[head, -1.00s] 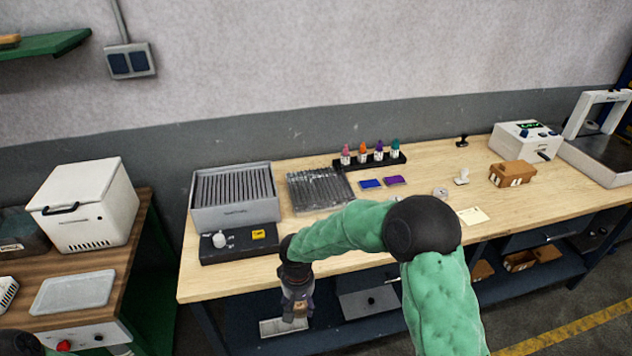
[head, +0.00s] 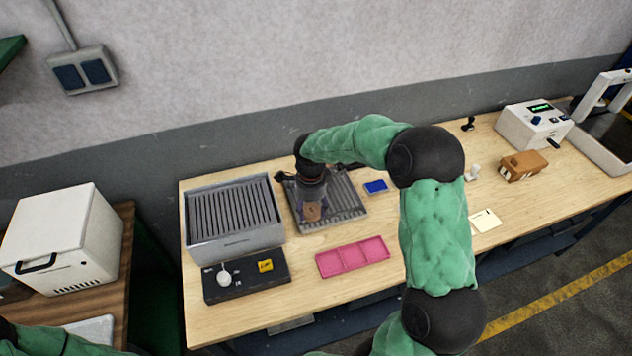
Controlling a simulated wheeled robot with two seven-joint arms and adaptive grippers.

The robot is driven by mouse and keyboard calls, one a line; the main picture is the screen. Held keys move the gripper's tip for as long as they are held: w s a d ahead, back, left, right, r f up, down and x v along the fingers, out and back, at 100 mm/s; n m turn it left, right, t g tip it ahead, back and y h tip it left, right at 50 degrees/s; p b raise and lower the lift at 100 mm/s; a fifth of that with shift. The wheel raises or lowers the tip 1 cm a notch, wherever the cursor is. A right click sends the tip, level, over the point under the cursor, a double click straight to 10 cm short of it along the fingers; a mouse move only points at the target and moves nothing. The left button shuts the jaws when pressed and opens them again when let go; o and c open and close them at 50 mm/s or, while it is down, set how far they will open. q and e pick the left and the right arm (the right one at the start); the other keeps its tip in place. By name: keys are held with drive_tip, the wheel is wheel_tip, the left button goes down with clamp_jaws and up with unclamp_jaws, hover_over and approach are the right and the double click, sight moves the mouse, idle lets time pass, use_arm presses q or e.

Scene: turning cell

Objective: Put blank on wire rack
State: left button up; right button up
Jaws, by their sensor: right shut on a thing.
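My right gripper (head: 311,208) points down over the grey ribbed rack (head: 345,203) on the wooden bench. It is shut on a small brown piece, which I take to be the blank (head: 313,212). The gripper and my arm hide part of the rack. I cannot tell whether the blank touches the rack or hangs just above it. My left gripper is out of view; only part of its green arm shows at the lower left.
A grey slatted box (head: 235,220) stands left of the rack, with a black block (head: 246,277) before it. A pink tray (head: 352,257) lies in front and a blue pad (head: 376,187) to the right. A brown block (head: 522,166) sits farther right.

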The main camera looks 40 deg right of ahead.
drive_tip(key=w+d+f, duration=0.4)
drive_tip(key=d, duration=0.4)
hover_over(329, 206)
drive_tip(key=f, duration=0.4)
drive_tip(key=shift+s+a+f+p, duration=0.25)
drive_tip(key=shift+a+f+p, duration=0.05)
drive_tip(key=shift+a+p, duration=0.1)
drive_tip(key=shift+w+d+f, duration=0.2)
drive_tip(key=shift+d+f, duration=0.2)
drive_tip(key=shift+f, duration=0.1)
wheel_tip(329, 206, down, 3)
drive_tip(key=shift+w+d+f, duration=0.1)
drive_tip(key=shift+d, duration=0.05)
drive_tip(key=o, duration=1.4)
drive_tip(key=shift+f, duration=0.15)
